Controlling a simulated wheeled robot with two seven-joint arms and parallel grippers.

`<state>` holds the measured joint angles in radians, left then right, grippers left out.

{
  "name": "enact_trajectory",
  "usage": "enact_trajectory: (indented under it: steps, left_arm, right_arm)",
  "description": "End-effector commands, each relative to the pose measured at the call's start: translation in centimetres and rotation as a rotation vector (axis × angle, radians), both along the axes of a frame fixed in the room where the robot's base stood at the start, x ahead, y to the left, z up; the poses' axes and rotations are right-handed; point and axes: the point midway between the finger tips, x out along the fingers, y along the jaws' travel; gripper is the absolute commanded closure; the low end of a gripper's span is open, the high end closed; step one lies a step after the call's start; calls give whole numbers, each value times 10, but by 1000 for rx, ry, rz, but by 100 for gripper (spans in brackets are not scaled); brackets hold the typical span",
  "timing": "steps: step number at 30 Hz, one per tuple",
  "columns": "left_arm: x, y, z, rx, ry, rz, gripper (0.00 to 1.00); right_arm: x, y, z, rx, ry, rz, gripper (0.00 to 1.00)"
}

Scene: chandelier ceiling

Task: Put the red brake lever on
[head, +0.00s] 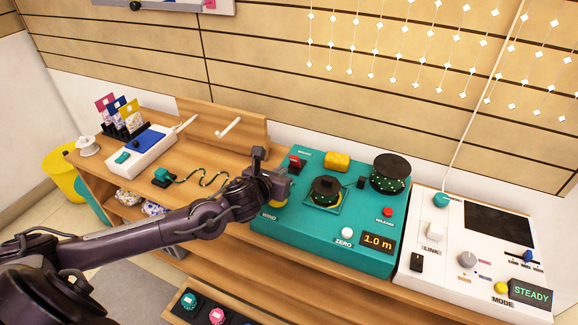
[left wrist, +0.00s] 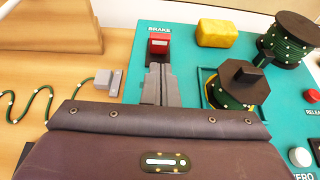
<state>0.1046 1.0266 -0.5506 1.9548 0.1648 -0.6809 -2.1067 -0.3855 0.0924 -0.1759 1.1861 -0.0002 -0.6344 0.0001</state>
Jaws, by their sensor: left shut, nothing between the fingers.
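The red brake lever (head: 295,162) sits at the back left of the teal machine (head: 278,236). In the left wrist view the lever (left wrist: 159,44) shows as a red block on a dark base, under the word BRAKE. My left gripper (head: 286,172) is over the left part of the machine. In the left wrist view its fingers (left wrist: 154,72) are together, empty, with their tips just in front of the lever. I cannot tell whether they touch it. My right gripper is not in view.
A yellow block (head: 337,161), a dark-topped spool (head: 326,188) and a larger green spool (head: 390,174) are on the machine. The display (head: 378,243) reads 1.0 m. A white console (head: 470,245) stands at the right. A green beaded cord (head: 205,178) lies on the wooden counter at the left.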

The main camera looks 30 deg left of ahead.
Motion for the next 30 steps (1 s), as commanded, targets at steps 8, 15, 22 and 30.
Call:
enact_trajectory:
  steps: [8,15,22,30]
  left_arm:
    - [44,2,-18,-3,-1,1,100]
    - [57,3,-24,0,0,-1,100]
    - [57,3,-24,1,0,-1,100]
    - [58,3,-20,0,16,-1,100]
  right_arm:
    - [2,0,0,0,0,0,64]
    - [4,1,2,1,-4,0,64]
    - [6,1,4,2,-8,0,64]
    - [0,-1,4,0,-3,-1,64]
